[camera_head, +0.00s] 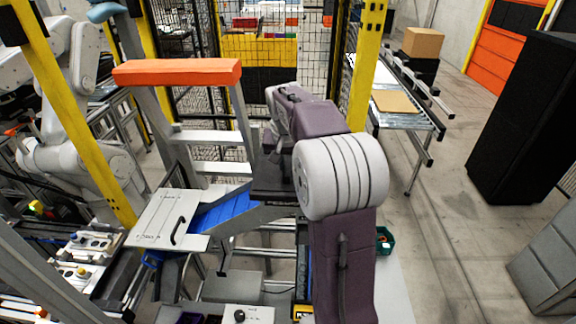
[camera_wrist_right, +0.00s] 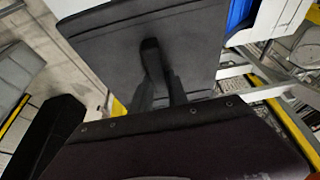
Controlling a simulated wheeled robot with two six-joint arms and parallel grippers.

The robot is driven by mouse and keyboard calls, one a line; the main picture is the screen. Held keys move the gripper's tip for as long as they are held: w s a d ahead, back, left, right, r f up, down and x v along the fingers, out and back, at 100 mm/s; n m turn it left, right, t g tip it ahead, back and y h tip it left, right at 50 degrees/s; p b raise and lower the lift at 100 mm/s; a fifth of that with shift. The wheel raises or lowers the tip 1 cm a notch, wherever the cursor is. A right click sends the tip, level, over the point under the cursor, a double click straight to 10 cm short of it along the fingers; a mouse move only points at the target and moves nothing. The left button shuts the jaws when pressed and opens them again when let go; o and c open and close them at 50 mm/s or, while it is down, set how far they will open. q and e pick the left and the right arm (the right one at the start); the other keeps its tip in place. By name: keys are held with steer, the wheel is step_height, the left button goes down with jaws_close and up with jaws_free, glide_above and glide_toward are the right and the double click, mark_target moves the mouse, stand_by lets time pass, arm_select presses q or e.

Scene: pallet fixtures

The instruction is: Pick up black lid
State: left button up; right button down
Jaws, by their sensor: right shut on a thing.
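The black lid (camera_wrist_right: 110,62) fills the upper middle of the right wrist view as a flat dark panel. In the head view, part of a dark flat panel that looks like the same lid (camera_head: 272,188) shows beside my right arm. My right gripper (camera_wrist_right: 160,82) is shut on the lid; its dark fingers meet near the panel's middle. In the head view the right gripper (camera_head: 280,150) is partly hidden by my purple and white arm. The lid's far side is hidden. My left gripper is not in view.
A white plate with a black handle (camera_head: 150,216) lies left of the blue rollers (camera_head: 222,208). An orange-topped frame (camera_head: 178,72) stands behind. A yellow post (camera_head: 366,70) rises behind my arm. A roller table (camera_head: 405,115) and a black cabinet (camera_head: 525,120) stand right, with open floor between.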

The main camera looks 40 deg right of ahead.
steer(key=shift+w+r, duration=0.15)
steer(key=shift+r, duration=0.2)
steer(key=r, duration=0.1)
steer(key=r+b, duration=0.1)
steer(key=s+r+b, duration=0.1)
steer(key=shift+d+r, duration=0.2)
steer(key=shift+d, duration=0.1)
steer(key=s+d+r+b, duration=0.2)
steer(key=s+r, duration=0.4)
steer(key=s, duration=0.4)
steer(key=shift+d+r, duration=0.35)
steer(key=shift+d, duration=0.25)
